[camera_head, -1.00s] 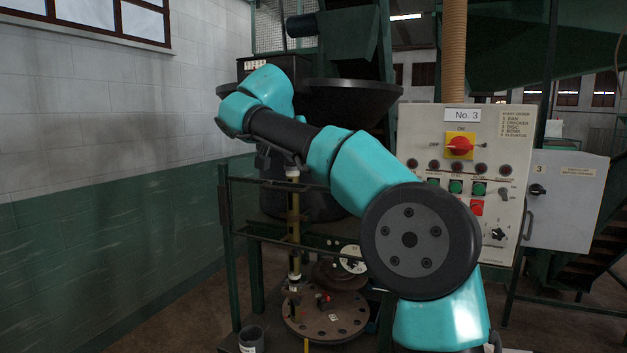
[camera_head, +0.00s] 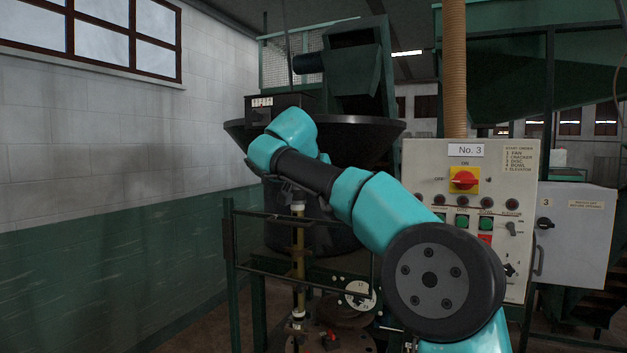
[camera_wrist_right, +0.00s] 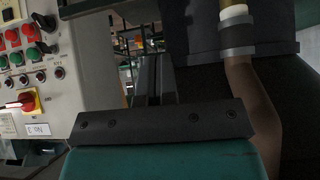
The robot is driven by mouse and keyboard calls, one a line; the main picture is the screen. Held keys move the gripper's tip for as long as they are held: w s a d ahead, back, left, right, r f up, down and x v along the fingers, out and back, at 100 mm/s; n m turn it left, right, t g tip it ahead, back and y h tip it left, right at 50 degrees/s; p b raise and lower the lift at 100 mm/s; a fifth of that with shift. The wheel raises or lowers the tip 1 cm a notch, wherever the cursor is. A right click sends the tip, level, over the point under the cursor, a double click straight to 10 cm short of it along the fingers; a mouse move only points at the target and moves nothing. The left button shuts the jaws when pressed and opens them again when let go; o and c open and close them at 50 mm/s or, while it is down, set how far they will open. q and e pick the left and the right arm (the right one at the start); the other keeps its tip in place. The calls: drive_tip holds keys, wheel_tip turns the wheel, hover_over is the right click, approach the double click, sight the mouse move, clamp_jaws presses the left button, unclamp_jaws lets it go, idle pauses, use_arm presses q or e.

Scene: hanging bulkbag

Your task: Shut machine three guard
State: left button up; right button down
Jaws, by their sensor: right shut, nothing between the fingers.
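The No. 3 machine stands in the middle of the head view, with a wide dark bowl (camera_head: 372,128) on top. A dark green rail frame (camera_head: 231,262), perhaps the guard, stands in front of its lower part; whether it is open or shut I cannot tell. My right arm crosses in front of the machine. Its gripper is hidden in the head view. In the right wrist view my right gripper (camera_wrist_right: 155,62) is shut and empty, its dark fingers close together. A dark drum-like body with a yellow-and-white post (camera_wrist_right: 233,25) is to their right. My left gripper is not in view.
The No. 3 control panel (camera_head: 420,165) stands right of the machine, with a grey cabinet (camera_head: 585,225) beside it. The panel also shows, inverted, in the right wrist view (camera_wrist_right: 75,50). A round flanged plate (camera_head: 345,343) is low down. A wall (camera_head: 110,260) runs along the left.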

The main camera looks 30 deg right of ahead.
wheel_tip(320, 180, down, 7)
drive_tip(key=w+d, duration=0.1)
drive_tip(key=d, duration=0.1)
drive_tip(key=shift+w+d+f, duration=0.2)
drive_tip(key=shift+w+d, duration=0.15)
drive_tip(key=shift+d, duration=0.05)
drive_tip(key=shift+f, duration=0.1)
